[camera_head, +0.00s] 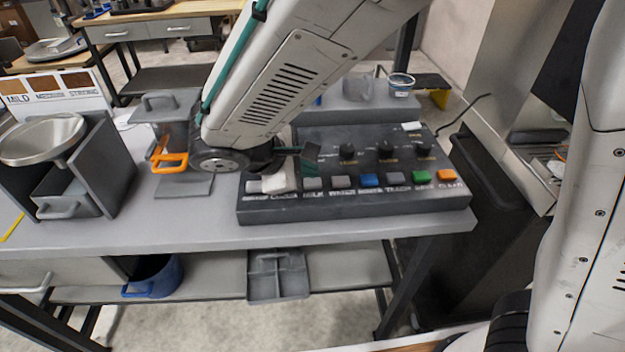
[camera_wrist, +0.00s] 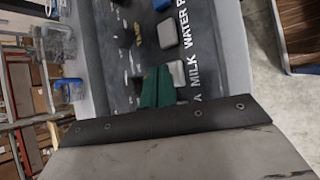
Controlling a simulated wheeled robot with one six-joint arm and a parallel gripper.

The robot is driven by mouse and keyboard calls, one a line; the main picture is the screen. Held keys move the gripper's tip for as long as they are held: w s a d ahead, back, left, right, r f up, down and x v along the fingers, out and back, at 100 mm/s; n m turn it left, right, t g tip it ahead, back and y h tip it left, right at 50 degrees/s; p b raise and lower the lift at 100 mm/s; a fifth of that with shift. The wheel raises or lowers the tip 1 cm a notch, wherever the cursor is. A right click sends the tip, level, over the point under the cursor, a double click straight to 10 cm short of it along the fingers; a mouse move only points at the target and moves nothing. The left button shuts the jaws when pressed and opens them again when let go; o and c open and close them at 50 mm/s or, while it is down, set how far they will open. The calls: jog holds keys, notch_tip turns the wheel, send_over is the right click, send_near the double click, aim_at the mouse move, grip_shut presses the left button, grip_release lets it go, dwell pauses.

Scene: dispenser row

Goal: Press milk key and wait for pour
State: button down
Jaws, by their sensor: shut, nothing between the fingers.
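The dark control panel (camera_head: 355,210) lies on the grey worktable with a row of keys along its front. The grey milk key (camera_head: 313,183) is above its MILK label, and in the wrist view the milk key (camera_wrist: 177,72) is beside the word MILK. My gripper (camera_head: 312,152) is over the panel's left part, behind the milk key. In the wrist view my gripper's green fingers (camera_wrist: 157,75) are together and empty, close to the milk key. I cannot tell whether they touch the panel. The milk key looks unpressed. No pour is visible.
The water key (camera_head: 342,181) is right of the milk key, then blue (camera_head: 370,180), green (camera_head: 421,177) and orange (camera_head: 446,176) keys. Knobs (camera_head: 386,150) stand behind. A blue-marked cup (camera_head: 401,84) is at the back. An orange-handled container (camera_head: 170,160) and metal bowl (camera_head: 42,138) are left.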

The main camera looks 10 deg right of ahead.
aim_at(308, 184)
jog(key=shift+r, duration=0.2)
jog(key=shift+r, duration=2.55)
